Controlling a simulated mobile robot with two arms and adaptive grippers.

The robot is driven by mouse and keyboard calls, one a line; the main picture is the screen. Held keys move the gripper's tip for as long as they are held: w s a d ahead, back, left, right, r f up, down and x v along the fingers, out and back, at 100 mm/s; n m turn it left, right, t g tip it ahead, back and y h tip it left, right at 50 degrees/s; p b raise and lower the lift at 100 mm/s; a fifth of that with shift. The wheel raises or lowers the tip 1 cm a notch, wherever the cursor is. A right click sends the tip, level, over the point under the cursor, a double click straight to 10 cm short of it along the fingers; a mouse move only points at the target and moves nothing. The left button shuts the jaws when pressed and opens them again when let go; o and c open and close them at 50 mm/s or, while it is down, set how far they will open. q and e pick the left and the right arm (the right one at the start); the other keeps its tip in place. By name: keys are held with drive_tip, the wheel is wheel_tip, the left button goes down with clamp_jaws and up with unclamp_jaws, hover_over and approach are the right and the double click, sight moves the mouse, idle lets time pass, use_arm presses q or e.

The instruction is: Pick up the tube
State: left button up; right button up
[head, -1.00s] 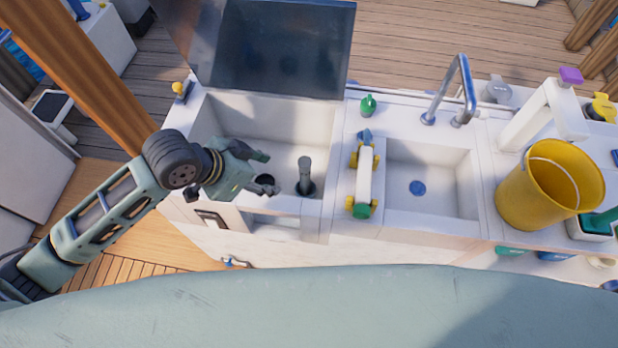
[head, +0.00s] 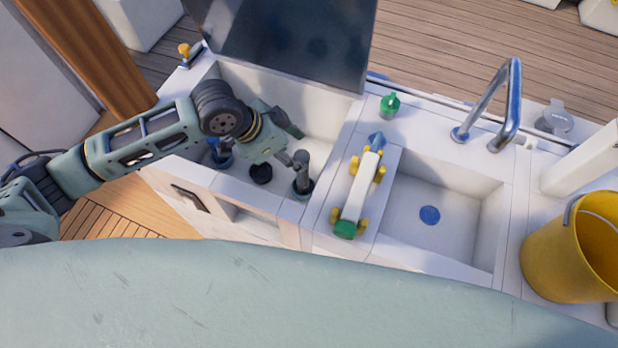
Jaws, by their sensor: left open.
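A white tube (head: 357,190) with yellow clamps, a green end and a blue end lies on the ledge between the two basins. A dark grey upright pipe (head: 302,177) stands in a round socket at the front of the left basin. My left gripper (head: 294,143) is open over the left basin, its fingers pointing right, close to the top of the grey pipe. I cannot tell whether it touches the pipe. It is left of the white tube and apart from it. My right gripper is not in view.
The raised dark hatch lid (head: 290,45) stands behind the left basin. A tall metal faucet (head: 510,105) rises behind the right basin (head: 455,180). A green bottle-like part (head: 389,105) stands behind the white tube. A yellow bucket (head: 560,250) stands at the right.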

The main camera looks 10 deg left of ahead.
sight(303, 175)
use_arm(q)
drive_tip(key=a+x, duration=0.1)
drive_tip(key=x, duration=0.5)
drive_tip(key=shift+d+f, duration=0.15)
drive_tip(key=shift+f, duration=0.35)
drive_tip(key=shift+c, duration=0.5)
clamp_jaws()
